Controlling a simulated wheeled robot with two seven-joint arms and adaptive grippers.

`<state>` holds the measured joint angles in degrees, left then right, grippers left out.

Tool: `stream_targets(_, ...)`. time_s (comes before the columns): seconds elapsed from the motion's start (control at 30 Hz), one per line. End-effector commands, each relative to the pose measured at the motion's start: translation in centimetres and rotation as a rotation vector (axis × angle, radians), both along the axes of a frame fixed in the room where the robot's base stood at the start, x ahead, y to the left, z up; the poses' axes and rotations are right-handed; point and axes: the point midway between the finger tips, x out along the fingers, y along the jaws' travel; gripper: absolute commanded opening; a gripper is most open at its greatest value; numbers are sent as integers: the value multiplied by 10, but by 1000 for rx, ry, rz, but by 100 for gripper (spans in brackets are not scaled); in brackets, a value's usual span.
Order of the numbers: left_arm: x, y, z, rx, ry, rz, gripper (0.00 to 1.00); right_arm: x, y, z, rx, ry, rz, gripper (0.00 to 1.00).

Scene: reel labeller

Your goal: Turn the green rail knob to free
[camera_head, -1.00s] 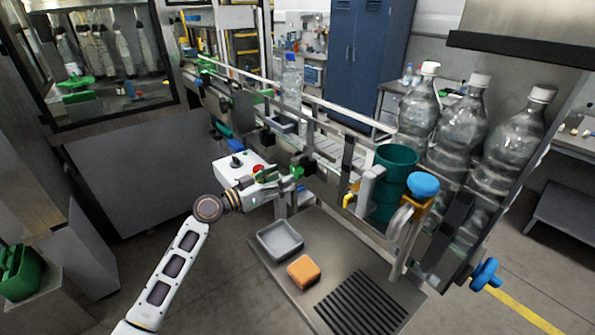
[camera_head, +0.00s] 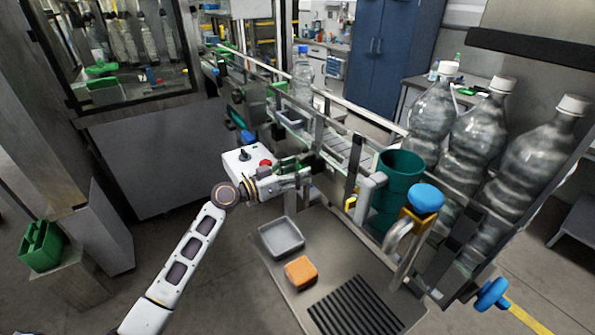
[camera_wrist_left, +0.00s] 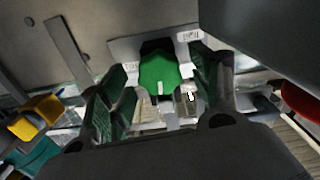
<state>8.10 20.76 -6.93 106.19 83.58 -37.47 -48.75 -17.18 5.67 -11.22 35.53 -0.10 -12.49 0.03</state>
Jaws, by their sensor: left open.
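The green rail knob (camera_wrist_left: 160,74) shows in the left wrist view, in front of a grey plate with two small white labels, too small to read surely. A white mark on the knob is at its lower edge in that picture. My left gripper (camera_wrist_left: 160,82) is open, with one green-padded finger on each side of the knob; I cannot tell whether they touch it. In the head view my left gripper (camera_head: 305,170) is at the near side of the conveyor rail, and the knob is hard to make out there behind the fingers. My right gripper is not in view.
A grey tray (camera_head: 281,238) and an orange block (camera_head: 301,272) are below on the bench. A green cup (camera_head: 400,175) and large bottles (camera_head: 470,130) stand to the right.

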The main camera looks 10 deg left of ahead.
Motion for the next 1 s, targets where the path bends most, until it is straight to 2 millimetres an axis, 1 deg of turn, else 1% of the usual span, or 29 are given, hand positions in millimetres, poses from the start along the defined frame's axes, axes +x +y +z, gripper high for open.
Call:
stream_targets(0.03, 0, 0, 0, 0, 0, 0, 63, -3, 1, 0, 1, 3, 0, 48)
stream_targets(0.07, 0, 0, 0, 0, 0, 0, 61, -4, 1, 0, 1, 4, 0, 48)
stream_targets(0.2, 0, 0, 0, 0, 0, 0, 43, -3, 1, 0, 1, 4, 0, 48)
stream_targets(0.4, 0, 0, 0, 0, 0, 0, 18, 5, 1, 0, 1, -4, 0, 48)
stream_targets(0.6, 0, 0, 0, -13, 13, 0, 18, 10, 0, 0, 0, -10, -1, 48)
stream_targets(1.0, 0, 0, 0, -95, 94, 1, 18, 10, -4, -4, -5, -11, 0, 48)
